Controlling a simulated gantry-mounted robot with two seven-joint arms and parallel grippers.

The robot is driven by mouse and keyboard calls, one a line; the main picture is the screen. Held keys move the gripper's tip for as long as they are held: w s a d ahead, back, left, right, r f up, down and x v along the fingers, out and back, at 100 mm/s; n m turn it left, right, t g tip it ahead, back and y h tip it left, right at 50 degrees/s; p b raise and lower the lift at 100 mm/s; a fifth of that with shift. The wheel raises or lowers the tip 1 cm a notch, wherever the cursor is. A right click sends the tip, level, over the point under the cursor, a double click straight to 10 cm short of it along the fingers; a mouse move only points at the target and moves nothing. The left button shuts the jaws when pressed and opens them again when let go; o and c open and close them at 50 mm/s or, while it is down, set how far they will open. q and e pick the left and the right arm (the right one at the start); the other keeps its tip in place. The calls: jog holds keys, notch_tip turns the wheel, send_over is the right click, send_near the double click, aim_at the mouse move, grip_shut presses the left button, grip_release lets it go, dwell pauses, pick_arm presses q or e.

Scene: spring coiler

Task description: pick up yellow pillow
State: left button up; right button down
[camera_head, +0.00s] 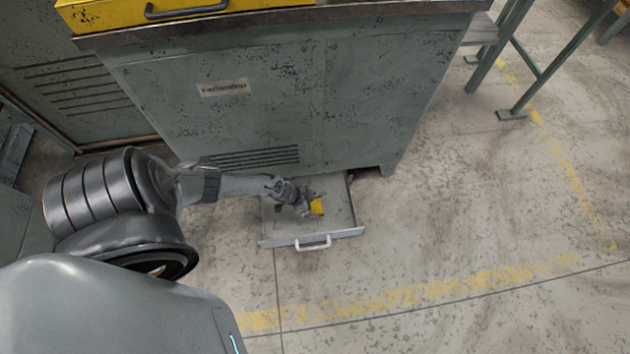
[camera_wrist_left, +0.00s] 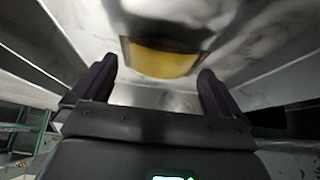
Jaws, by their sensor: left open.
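The yellow pillow (camera_head: 317,206) is a small yellow block in the open drawer (camera_head: 343,221) low at the base of the grey-green cabinet. My left gripper (camera_head: 304,203) is over the drawer, close to the pillow's left side, and partly hides it. In the left wrist view the pillow (camera_wrist_left: 160,58) lies on the grey drawer floor, just beyond and between the two dark fingertips of my left gripper (camera_wrist_left: 155,82). The fingers are apart with nothing between them. I cannot tell how small the gap to the pillow is. My right gripper is not in view.
The drawer has low walls and a front handle (camera_head: 313,243). The grey-green cabinet (camera_head: 270,100) rises right behind it, with a yellow drawer unit (camera_head: 185,10) on top. The floor (camera_head: 470,210) to the right is clear. A green metal frame (camera_head: 520,85) stands at the upper right.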

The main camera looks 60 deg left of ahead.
pick_arm(q)
jog(key=shift+b+x, duration=0.4)
jog(key=shift+x, duration=0.55)
jog(key=shift+r, duration=0.1)
jog(key=c, duration=0.9)
jog(key=shift+c, duration=0.2)
jog(key=shift+r, duration=0.1)
